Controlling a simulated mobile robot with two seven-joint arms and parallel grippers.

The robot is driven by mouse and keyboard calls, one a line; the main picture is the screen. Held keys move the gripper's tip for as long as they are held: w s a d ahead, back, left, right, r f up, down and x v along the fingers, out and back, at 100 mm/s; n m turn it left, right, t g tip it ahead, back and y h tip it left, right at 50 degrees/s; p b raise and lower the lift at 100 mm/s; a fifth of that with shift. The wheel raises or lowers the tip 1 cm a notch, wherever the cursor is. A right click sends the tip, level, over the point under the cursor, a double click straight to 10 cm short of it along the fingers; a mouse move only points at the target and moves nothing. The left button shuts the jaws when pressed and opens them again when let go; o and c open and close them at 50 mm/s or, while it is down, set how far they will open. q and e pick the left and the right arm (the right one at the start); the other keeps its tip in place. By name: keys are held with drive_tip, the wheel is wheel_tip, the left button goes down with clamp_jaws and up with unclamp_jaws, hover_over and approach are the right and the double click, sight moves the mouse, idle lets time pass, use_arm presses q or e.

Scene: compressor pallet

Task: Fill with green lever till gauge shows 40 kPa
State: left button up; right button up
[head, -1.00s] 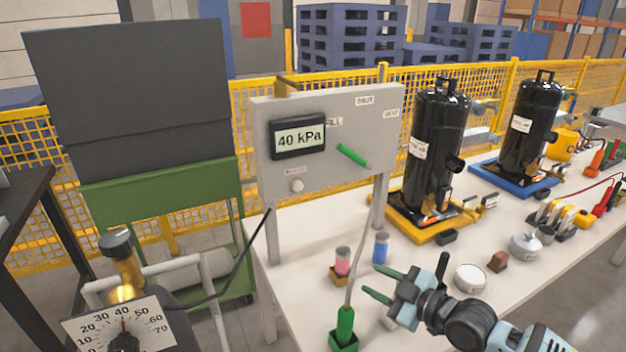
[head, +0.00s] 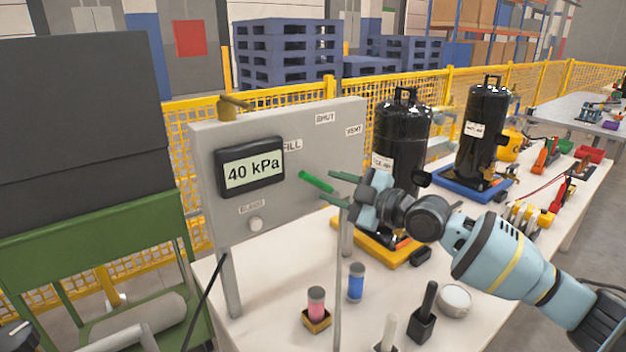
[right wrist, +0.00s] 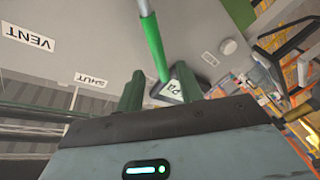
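The green lever (head: 316,181) is on the front of the grey panel (head: 215,225), slanting down to the right. The panel's display (head: 253,170) reads 40 kPa. Labels read FILL (head: 292,145), SHUT (head: 325,118) and VENT (head: 354,130). My right gripper (head: 336,189) is at the lever's right end, its fingers spread. In the right wrist view the lever (right wrist: 152,42) lines up with the gap between the green fingers (right wrist: 160,88); I cannot tell if they touch it. My left gripper is not in view.
Black tanks stand on a yellow tray (head: 375,250) and a blue tray (head: 445,185) behind my right arm. A pink vial (head: 316,301), a blue vial (head: 356,282) and a white round pot (head: 455,298) are on the table below. A thin post (head: 338,290) stands before the panel.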

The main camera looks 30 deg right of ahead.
sight(317, 182)
drive_tip(key=x, duration=0.6)
clamp_jaws()
idle(0.3)
